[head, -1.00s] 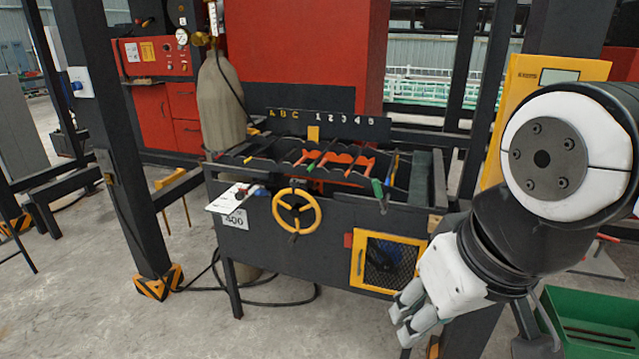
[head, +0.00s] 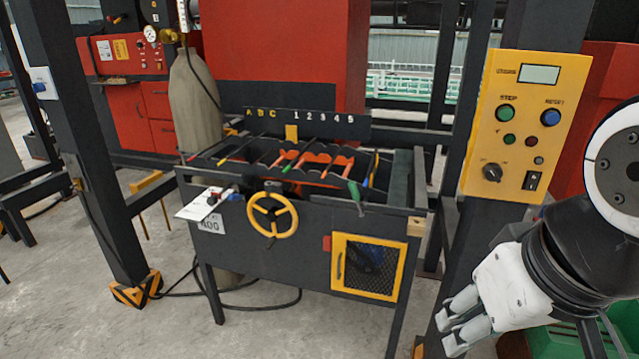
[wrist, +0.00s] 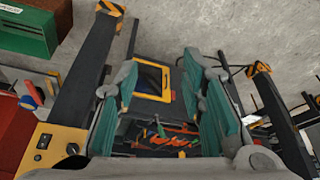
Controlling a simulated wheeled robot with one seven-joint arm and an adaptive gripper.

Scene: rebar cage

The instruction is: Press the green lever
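The green lever (head: 355,194) is a slim handle with a green grip. It sticks out over the front right edge of the dark workbench (head: 290,245), pointing down toward me. It also shows small in the wrist view as the green lever (wrist: 160,127), between my fingers in the picture but well away from them. My gripper (head: 454,328) hangs at the lower right in the head view, to the right of the bench and apart from the lever. In the wrist view my gripper (wrist: 163,75) has its teal-padded fingers spread wide, with nothing held.
A yellow handwheel (head: 271,215) and a yellow-framed mesh door (head: 368,266) are on the bench front. A yellow control panel (head: 524,125) on a dark post stands right of the bench. Coloured rods lie in the bench top.

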